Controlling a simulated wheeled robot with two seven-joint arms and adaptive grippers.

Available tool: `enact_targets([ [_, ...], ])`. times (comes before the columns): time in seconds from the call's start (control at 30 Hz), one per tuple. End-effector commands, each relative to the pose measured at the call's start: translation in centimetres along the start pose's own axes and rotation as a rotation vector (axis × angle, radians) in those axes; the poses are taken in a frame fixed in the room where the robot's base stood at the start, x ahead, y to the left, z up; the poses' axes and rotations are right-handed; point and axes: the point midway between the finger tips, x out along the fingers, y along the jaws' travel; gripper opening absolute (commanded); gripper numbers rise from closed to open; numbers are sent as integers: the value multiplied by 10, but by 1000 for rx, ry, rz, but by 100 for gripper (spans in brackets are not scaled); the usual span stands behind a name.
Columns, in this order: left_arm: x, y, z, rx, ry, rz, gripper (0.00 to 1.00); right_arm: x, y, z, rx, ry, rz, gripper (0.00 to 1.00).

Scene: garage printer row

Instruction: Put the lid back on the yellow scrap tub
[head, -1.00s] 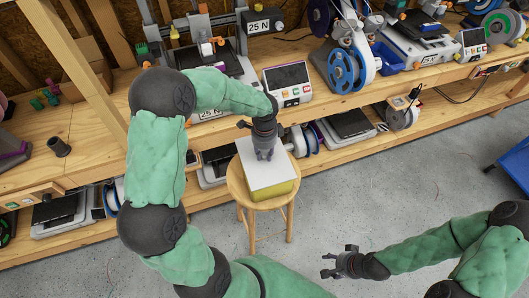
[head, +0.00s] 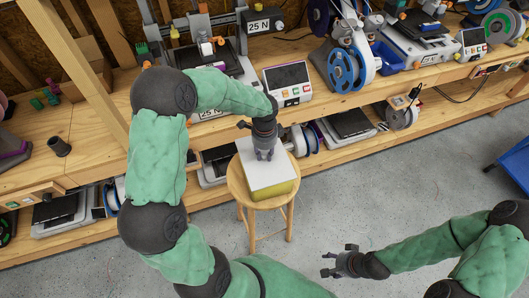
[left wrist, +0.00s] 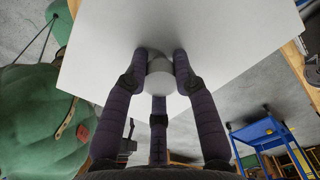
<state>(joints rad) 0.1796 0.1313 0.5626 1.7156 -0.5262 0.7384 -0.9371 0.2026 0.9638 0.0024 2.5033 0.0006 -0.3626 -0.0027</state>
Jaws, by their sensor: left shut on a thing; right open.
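The yellow scrap tub (head: 283,190) stands on a round wooden stool (head: 236,189). The flat white lid (head: 281,177) lies over the top of the tub, and only a strip of the tub's yellow side shows below it. My left gripper (head: 264,157) points down at the middle of the lid. In the left wrist view its fingers are shut on the round grey knob (left wrist: 160,72) of the lid (left wrist: 100,60). Whether the lid is fully seated on the rim I cannot tell. My right gripper (head: 341,263) is open and empty over the floor at the lower right.
A wooden bench (head: 330,102) with printers and spools runs behind the stool, with a lower shelf close behind it. A blue cart (head: 512,165) stands at the right edge. The grey floor (head: 400,190) right of the stool is clear.

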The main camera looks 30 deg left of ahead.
Motion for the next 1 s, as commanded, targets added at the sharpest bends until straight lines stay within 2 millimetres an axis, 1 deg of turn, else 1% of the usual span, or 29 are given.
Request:
enact_targets([
  [0.4,0,0,0,0,0,0,0,-1,0,0,0,0,0,55],
  [0.43,0,0,0,0,0,0,30,-1,0,0,0,0,0,55],
  [0.47,0,0,0,0,0,0,39,-1,0,0,0,0,0,55],
  [0.5,0,0,0,0,0,0,50,-1,0,0,0,0,0,55],
  [0.53,0,0,0,0,0,0,55,-1,0,0,0,0,0,55],
  [0.77,0,0,0,0,0,0,55,-1,0,0,0,0,0,55],
  [0.83,0,0,0,0,0,0,72,-1,0,0,0,0,0,55],
  [0.87,0,0,0,0,0,0,78,-1,0,0,0,0,0,55],
  [1.0,0,0,0,0,0,0,79,-1,0,0,0,0,0,55],
])
